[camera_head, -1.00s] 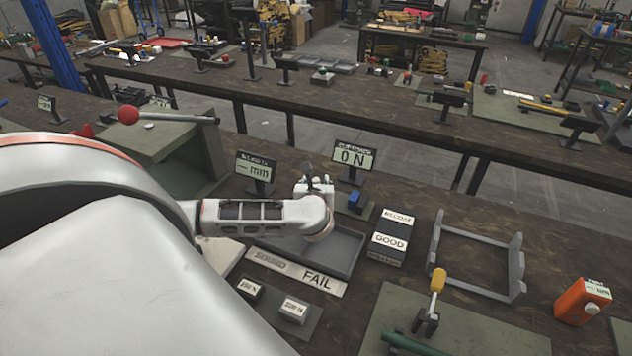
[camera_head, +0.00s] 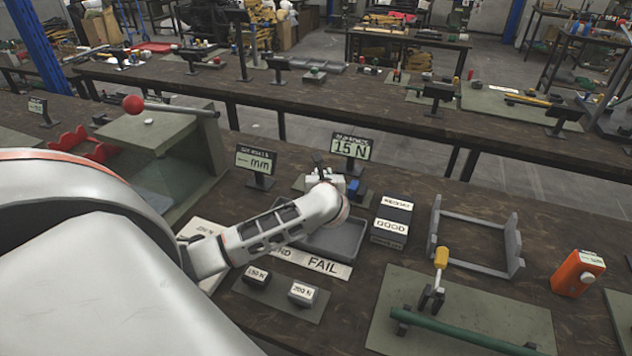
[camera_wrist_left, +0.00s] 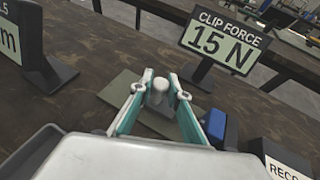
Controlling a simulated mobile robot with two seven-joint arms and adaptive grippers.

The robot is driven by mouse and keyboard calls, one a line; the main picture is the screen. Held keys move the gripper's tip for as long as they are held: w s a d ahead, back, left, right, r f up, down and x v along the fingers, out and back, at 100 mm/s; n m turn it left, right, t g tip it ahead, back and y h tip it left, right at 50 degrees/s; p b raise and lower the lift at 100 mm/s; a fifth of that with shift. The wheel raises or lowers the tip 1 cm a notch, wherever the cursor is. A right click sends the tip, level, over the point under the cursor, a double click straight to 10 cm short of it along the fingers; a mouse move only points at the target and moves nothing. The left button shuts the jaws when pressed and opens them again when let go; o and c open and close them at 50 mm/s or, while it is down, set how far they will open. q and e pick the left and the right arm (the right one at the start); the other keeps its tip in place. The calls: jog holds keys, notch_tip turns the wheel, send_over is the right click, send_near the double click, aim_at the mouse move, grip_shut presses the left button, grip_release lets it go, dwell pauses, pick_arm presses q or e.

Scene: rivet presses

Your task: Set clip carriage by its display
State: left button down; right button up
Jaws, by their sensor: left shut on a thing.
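The clip-force display (camera_head: 352,147) reads 15 N, and its title "CLIP FORCE" is plain in the left wrist view (camera_wrist_left: 224,42). My left gripper (camera_head: 322,177) is in front of it, to its left. In the left wrist view my left gripper (camera_wrist_left: 161,88) has its two fingers shut around a pale grey knob (camera_wrist_left: 160,95), seemingly the clip carriage's. Its lower part is hidden by my gripper. A grey-green base plate (camera_wrist_left: 125,88) lies below. A blue block (camera_wrist_left: 215,126) stands just right of the fingers; it also shows in the head view (camera_head: 353,187). My right gripper is out of view.
A second display (camera_head: 256,161) shows dashes and mm. A grey tray (camera_head: 335,240) and a FAIL strip (camera_head: 325,264) lie nearer. A RECORD/GOOD box (camera_head: 392,222) stands right of the tray, then a grey frame (camera_head: 475,262). Two labelled blocks (camera_head: 279,285) sit in front.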

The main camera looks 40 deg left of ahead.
pick_arm(q)
jog(key=shift+w+a+r, duration=0.1)
jog(key=shift+a+r, duration=0.15)
jog(key=shift+r, duration=0.15)
jog(key=c, duration=1.9)
grip_release()
jog(key=shift+d+f, duration=0.15)
jog(key=shift+f, duration=0.1)
jog(key=v, duration=1.2)
jog(key=shift+f, duration=0.1)
